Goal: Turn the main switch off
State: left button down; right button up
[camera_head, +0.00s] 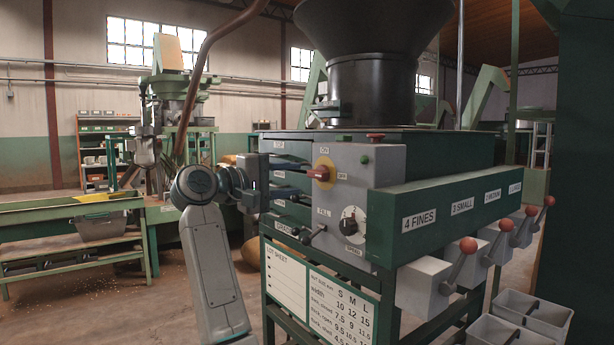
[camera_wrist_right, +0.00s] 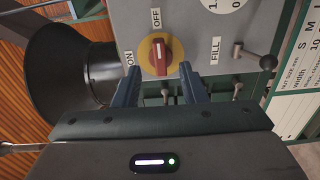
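The main switch is a red knob on a round yellow plate (camera_head: 325,163), on the grey control panel (camera_head: 350,155). In the right wrist view the knob (camera_wrist_right: 160,56) lies lengthwise between bottom and top, one end toward the OFF label. The ON label is to its left there. My right gripper (camera_head: 303,172) reaches the panel from the left. Its two blue fingers (camera_wrist_right: 159,72) are open, one on each side of the knob, with small gaps showing. I cannot tell whether they touch it. My left gripper is not in view.
A FILL lever (camera_wrist_right: 258,58) and a round dial (camera_head: 352,222) are on the same panel. A black hopper (camera_head: 372,90) stands above. A green labelled box (camera_head: 445,210) with red-knobbed levers juts out to the right. A lot sheet board (camera_head: 318,295) is below.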

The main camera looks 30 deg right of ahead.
jog(key=shift+s+a, duration=0.15)
jog(key=shift+a, duration=1.65)
